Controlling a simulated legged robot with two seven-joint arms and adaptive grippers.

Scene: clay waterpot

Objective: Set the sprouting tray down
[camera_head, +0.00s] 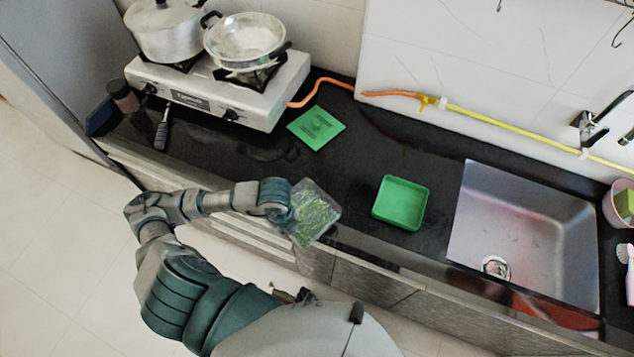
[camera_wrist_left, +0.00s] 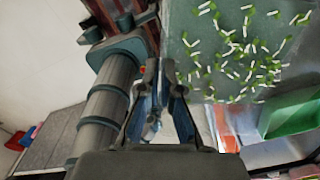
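The sprouting tray (camera_head: 318,212) is a clear, shallow square tray with green sprouts. It is tilted and held over the counter's front edge. In the left wrist view its sprout-covered face (camera_wrist_left: 240,50) fills the upper right. My left gripper (camera_head: 288,207) is at the tray's left side in the head view. Its fingers (camera_wrist_left: 165,85) come together at the tray's edge in the wrist view and appear shut on it; the exact contact is partly hidden. My right gripper is not in view.
An empty green tray (camera_head: 400,203) stands on the dark counter (camera_head: 355,165), right of the sprouting tray; it also shows in the wrist view (camera_wrist_left: 292,112). A green packet (camera_head: 316,127) lies behind. A stove (camera_head: 215,95) with pots is at left, a sink (camera_head: 525,225) at right.

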